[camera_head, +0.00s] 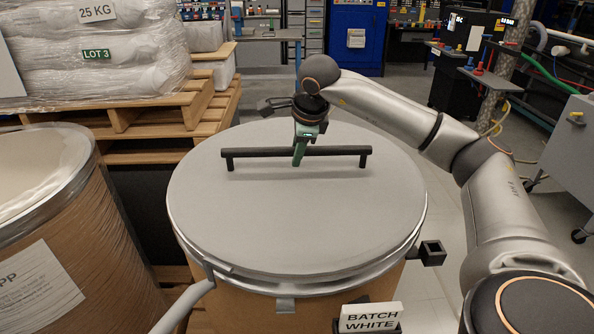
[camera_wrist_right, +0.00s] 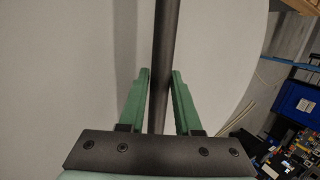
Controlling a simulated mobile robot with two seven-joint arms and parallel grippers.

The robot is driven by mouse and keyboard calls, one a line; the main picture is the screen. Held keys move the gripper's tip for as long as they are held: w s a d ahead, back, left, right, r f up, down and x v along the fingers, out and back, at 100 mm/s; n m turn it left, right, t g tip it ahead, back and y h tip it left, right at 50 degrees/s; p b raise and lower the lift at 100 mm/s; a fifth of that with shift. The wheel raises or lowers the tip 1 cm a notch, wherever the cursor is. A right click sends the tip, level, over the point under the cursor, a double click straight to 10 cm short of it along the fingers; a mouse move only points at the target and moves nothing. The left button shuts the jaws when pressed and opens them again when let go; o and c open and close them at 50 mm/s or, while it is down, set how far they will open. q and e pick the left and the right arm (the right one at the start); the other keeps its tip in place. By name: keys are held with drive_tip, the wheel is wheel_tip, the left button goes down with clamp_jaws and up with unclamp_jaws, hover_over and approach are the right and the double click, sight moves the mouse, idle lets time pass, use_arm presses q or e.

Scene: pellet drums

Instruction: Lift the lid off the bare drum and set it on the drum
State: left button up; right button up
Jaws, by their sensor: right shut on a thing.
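A round grey lid (camera_head: 300,225) with a long black bar handle (camera_head: 345,151) is at the top of the middle drum (camera_head: 255,312). A metal ring (camera_head: 330,284) shows below the lid's front edge; I cannot tell whether the lid rests fully on the drum. My right gripper (camera_head: 299,158) reaches down from above with green fingers and is shut on the handle near its middle. In the right wrist view the dark handle (camera_wrist_right: 162,45) runs between the two fingers. A drum without a lid (camera_head: 40,185), holding pale contents, stands at left. My left gripper is not in view.
A sign reading BATCH WHITE (camera_head: 370,317) is at the middle drum's front. A silver lever (camera_head: 185,305) juts out at its front left. Wrapped 25 KG sacks (camera_head: 95,50) sit on wooden pallets (camera_head: 150,115) behind. Open floor lies at right, with a grey cabinet (camera_head: 570,150) beyond.

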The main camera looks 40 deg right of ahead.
clamp_jaws()
idle(0.3)
idle(0.5)
drive_tip(key=shift+w+r, duration=0.1)
drive_tip(key=shift+r, duration=0.1)
